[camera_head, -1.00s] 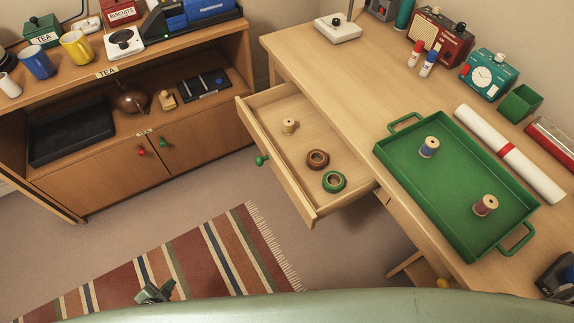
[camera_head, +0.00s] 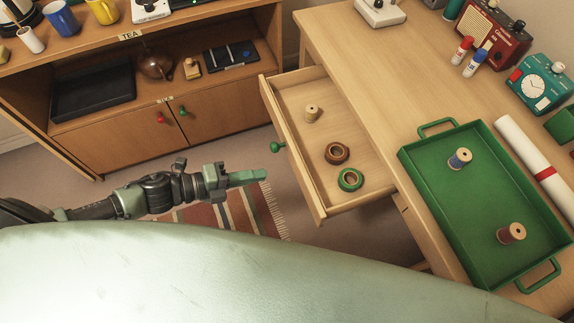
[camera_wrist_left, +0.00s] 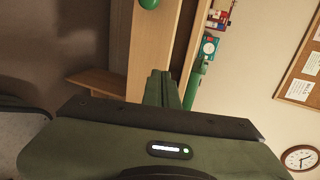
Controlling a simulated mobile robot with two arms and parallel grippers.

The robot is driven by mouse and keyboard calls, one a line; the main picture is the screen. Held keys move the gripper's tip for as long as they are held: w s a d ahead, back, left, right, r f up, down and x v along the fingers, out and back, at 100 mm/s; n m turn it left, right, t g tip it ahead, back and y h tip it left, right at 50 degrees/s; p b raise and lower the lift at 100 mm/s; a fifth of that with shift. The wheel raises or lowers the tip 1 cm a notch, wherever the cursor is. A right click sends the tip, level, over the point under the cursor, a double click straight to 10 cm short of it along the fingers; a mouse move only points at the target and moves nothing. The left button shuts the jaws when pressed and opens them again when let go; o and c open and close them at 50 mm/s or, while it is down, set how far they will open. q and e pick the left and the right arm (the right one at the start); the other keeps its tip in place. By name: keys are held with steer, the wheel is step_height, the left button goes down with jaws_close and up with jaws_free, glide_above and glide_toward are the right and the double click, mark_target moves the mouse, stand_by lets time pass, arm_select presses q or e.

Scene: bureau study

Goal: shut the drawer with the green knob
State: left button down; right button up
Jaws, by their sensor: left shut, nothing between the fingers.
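The wooden drawer (camera_head: 322,200) of the desk stands pulled out, with its green knob (camera_head: 277,147) on the front. Inside it lie a wooden spool (camera_head: 312,113), a brown ring-shaped roll (camera_head: 337,153) and a green one (camera_head: 350,180). My left gripper (camera_head: 262,175) is shut and empty, a little in front of the drawer front and nearer to me than the knob, not touching it. In the left wrist view my left gripper's fingers (camera_wrist_left: 163,88) point at the wooden front, and the green knob (camera_wrist_left: 149,3) shows at the top edge. My right gripper is not in view.
A low cabinet (camera_head: 100,145) stands at the left. A striped rug (camera_head: 235,210) lies on the floor.

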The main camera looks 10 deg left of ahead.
mark_target(299, 165)
arm_select(q)
steer(key=x, duration=0.2)
steer(key=p+x, duration=0.1)
steer(key=x, duration=0.2)
steer(key=r+x, duration=0.1)
steer(key=x, duration=0.2)
steer(key=shift+w+d, duration=0.15)
steer(key=shift+d, duration=0.05)
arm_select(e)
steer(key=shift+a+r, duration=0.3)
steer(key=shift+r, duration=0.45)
